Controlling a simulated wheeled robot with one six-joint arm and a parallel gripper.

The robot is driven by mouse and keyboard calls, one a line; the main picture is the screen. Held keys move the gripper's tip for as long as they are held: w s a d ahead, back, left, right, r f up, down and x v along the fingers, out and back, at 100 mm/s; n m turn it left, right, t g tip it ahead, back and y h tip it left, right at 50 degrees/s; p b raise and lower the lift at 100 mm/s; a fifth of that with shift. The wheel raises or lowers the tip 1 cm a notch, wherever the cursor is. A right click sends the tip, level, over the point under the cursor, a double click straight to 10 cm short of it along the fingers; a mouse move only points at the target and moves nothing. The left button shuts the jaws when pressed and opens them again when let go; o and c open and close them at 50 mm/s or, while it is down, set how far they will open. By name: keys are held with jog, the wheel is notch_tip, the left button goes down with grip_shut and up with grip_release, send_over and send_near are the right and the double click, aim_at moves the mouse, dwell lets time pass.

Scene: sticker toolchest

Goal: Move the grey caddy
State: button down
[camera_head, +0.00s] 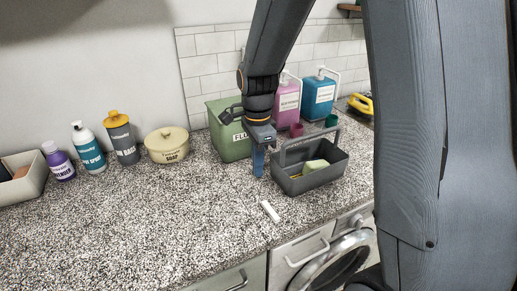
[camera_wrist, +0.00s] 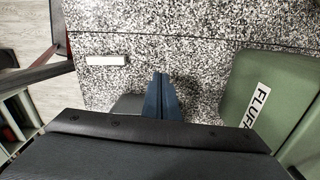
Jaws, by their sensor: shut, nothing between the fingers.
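The grey caddy (camera_head: 293,186) stands upright on the speckled counter, right of my gripper, in the head view. It is an open tray with a raised handle and holds a yellow-green sponge (camera_head: 316,165). My gripper (camera_head: 258,170) points down just left of the caddy, its blue fingers shut and empty. The fingers also show in the wrist view (camera_wrist: 161,98). Beside them there, a grey corner (camera_wrist: 127,104) looks like part of the caddy, the rest hidden by my gripper body. Whether the fingers touch the caddy I cannot tell.
A green FLUFF-labelled bin (camera_head: 228,137) stands close behind my gripper. Pink (camera_head: 287,102) and blue bottles (camera_head: 318,97) stand behind the caddy. A white stick (camera_head: 270,211) lies in front, near the counter edge. Left are a soap pot (camera_head: 167,145) and several bottles. The front-left counter is clear.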

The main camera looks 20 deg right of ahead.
jog(key=shift+w+d+f+p, duration=0.1)
jog(key=shift+d+f+p, duration=0.15)
jog(key=shift+d, duration=0.4)
jog(key=shift+w+d+f+p, duration=0.15)
jog(key=shift+d+p, duration=0.15)
jog(key=shift+d, duration=0.4)
jog(key=shift+s+d+f+p, duration=0.1)
jog(key=shift+d+f+p, duration=0.15)
jog(key=shift+d, duration=0.4)
jog(key=shift+d, duration=0.1)
jog(key=w+d, duration=0.1)
jog(key=d, duration=0.8)
jog(key=w+d, duration=0.1)
jog(key=d, duration=0.8)
jog(key=w+d, duration=0.1)
jog(key=d, duration=0.8)
jog(key=shift+d, duration=0.2)
jog(key=shift+a, duration=0.1)
